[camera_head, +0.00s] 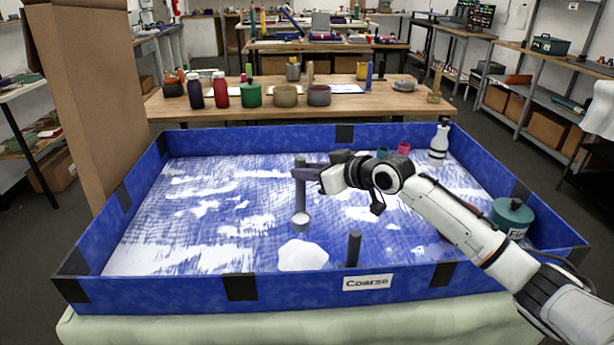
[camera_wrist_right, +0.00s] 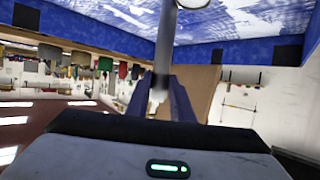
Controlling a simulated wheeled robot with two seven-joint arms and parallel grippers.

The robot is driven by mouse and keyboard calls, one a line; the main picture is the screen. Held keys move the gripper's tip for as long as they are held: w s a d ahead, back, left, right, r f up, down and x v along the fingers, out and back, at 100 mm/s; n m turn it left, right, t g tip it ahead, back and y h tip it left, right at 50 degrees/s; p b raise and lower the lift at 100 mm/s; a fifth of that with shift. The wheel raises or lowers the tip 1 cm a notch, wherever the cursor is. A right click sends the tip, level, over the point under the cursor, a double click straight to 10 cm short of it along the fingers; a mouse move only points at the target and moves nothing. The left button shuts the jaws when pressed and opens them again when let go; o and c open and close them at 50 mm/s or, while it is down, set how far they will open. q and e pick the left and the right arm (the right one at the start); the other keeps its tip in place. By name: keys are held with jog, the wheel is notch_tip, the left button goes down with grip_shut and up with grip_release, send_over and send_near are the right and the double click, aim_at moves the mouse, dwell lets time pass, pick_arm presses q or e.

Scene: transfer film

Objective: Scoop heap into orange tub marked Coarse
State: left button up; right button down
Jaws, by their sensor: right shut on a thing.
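A white heap (camera_head: 303,255) lies on the tray floor near the front wall. My right gripper (camera_head: 308,172) is shut on the upright grey handle of a scoop (camera_head: 301,205). The scoop's round end hangs just behind the heap, apart from it in the picture. Its top looks whitish; I cannot tell whether it holds material. The scoop's handle also shows between the fingers in the right wrist view (camera_wrist_right: 165,45). A "Coarse" label (camera_head: 368,282) is on the blue front wall. No orange tub shows clearly; a reddish-brown thing is mostly hidden behind my right arm. My left gripper is out of view.
The blue-walled tray (camera_head: 190,285) has white streaks across its floor. A dark upright post (camera_head: 353,248) stands near the front wall. A teal labelled container (camera_head: 513,215) is at the right, a white bottle (camera_head: 439,145) at the back right. The left side is free.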

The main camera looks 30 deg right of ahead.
notch_tip(320, 180, up, 7)
dwell(0.6)
